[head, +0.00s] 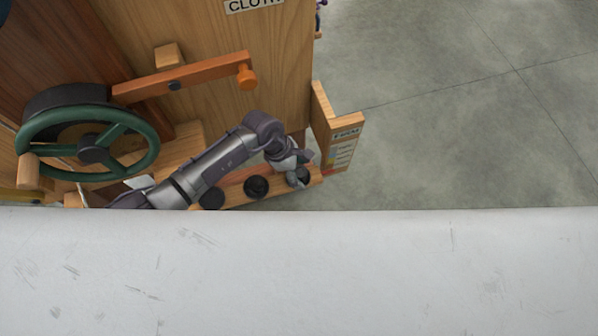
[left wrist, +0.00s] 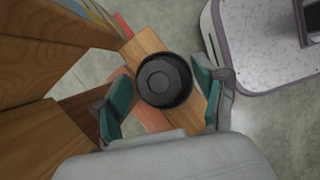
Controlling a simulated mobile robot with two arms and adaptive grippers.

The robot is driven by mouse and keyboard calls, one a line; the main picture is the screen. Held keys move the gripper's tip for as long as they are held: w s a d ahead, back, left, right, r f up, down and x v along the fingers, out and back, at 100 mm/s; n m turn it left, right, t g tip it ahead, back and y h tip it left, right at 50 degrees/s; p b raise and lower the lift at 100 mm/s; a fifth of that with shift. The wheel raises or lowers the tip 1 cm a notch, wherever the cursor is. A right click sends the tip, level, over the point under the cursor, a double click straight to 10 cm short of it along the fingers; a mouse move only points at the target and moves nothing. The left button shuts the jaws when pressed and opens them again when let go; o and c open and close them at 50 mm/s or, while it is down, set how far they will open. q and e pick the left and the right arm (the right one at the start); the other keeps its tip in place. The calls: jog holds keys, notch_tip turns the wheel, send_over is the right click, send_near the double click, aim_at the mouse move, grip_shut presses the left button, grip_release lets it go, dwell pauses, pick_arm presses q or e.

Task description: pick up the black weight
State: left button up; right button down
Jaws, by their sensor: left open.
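A round black weight (left wrist: 165,82) lies on a wooden ledge, between the two spread fingers of my left gripper (left wrist: 160,88) in the left wrist view. The fingers have teal pads and stand apart on either side of it; I cannot tell whether either touches it. In the head view my left gripper (head: 297,168) is over the right end of the ledge (head: 232,193) and partly hides the weight (head: 305,176) there. Another black weight (head: 256,187) sits in the middle, and a third (head: 211,198) is further left, partly behind my left arm. My right gripper does not show.
A green handwheel (head: 48,119) and an orange-brown wooden lever (head: 190,78) stand at the left, against a tall wooden panel (head: 215,40). A wooden post with a label board (head: 341,147) rises beside the ledge's right end. Grey floor to the right is open.

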pick_arm(q)
grip_shut()
